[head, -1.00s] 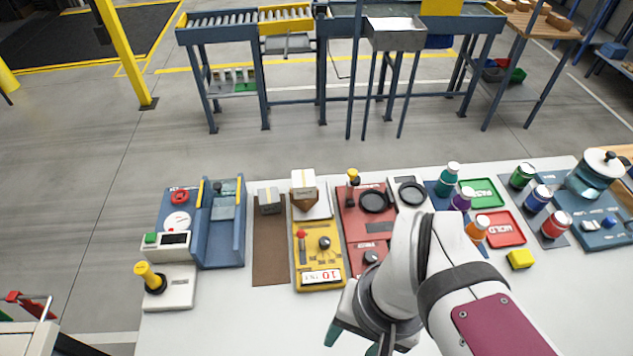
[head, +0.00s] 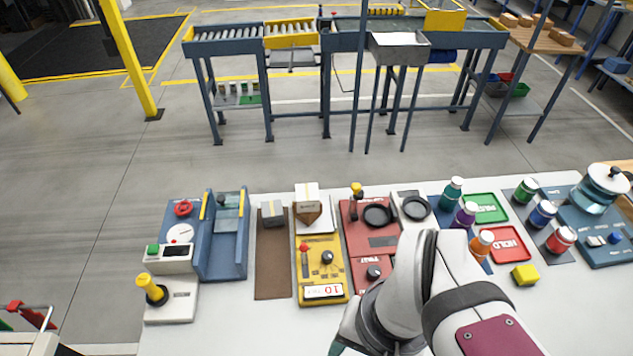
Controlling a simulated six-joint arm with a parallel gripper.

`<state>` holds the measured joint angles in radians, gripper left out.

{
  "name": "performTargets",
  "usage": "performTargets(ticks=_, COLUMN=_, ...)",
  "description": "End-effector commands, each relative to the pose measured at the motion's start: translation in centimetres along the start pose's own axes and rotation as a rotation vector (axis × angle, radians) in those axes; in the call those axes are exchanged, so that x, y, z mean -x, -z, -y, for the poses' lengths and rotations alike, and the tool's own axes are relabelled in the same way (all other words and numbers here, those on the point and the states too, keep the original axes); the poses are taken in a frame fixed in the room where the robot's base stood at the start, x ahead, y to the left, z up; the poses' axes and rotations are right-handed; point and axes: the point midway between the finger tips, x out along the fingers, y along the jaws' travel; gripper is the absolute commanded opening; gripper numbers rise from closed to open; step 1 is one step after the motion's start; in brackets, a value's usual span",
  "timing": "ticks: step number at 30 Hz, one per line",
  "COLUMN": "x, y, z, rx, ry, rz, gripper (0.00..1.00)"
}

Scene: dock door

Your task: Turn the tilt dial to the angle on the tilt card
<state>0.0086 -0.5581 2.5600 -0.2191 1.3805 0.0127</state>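A yellow panel (head: 312,268) on the white table carries a dark round dial (head: 327,257), a red-topped lever (head: 304,262) and a white card (head: 323,291) that seems to read 10. To its right, a red panel (head: 352,236) carries another dark knob (head: 373,272) under partly legible white lettering. I cannot tell for sure which one is the tilt dial, nor read the dials' angles. My gripper (head: 338,347) is at the bottom edge, nearer the camera than both panels and apart from them. Only a teal fingertip shows; the rest is cut off or hidden by my wrist.
Bottles, a green tray (head: 487,207), a red tray (head: 511,243) and a yellow block (head: 524,274) are at right. The front table area is clear.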

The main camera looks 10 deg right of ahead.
Motion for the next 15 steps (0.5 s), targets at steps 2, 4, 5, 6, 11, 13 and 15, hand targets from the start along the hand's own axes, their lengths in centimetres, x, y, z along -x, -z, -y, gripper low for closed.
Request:
performTargets(ticks=2, x=0.0, y=0.0, z=0.0, rx=0.0, ry=0.0, rz=0.0, gripper=0.55)
performTargets(ticks=4, x=0.0, y=0.0, z=0.0, rx=0.0, ry=0.0, rz=0.0, gripper=0.55)
performTargets(ticks=5, x=0.0, y=0.0, z=0.0, rx=0.0, ry=0.0, rz=0.0, gripper=0.55)
performTargets(ticks=6, x=0.0, y=0.0, z=0.0, rx=0.0, ry=0.0, rz=0.0, gripper=0.55)
performTargets(ticks=11, x=0.0, y=0.0, z=0.0, rx=0.0, ry=0.0, rz=0.0, gripper=0.55)
performTargets(ticks=13, x=0.01, y=0.02, z=0.01, rx=0.002, ry=0.0, rz=0.0, gripper=0.6)
performTargets(ticks=15, x=0.35, y=0.83, z=0.4, rx=0.067, ry=-0.006, rz=-0.001, gripper=0.65)
